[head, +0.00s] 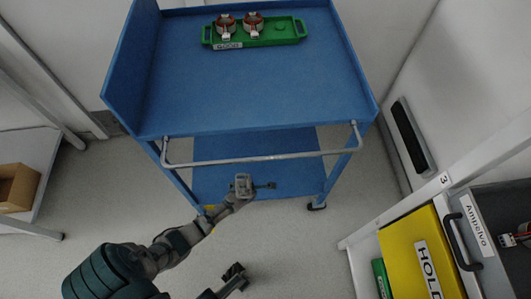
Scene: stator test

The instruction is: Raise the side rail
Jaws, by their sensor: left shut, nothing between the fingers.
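The side rail (255,158) is a grey metal bar on the near side of the blue cart (250,85). Its two bent ends meet the cart near the front corners of the top. The bar shows below the front edge of the top, in front of the lower shelf. My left gripper (268,186) is just below the middle of the rail in the picture, shut and empty. It looks apart from the rail, but the depth between them is hard to judge. My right gripper (234,277) shows only partly at the bottom, dark and small; its fingers are unclear.
A green tray (285,32) with two stators (253,22) is at the back of the cart top. A yellow HOLD bin (415,255) and a grey bin (490,225) are at right. A cardboard box (18,187) is on a left table. The floor is clear.

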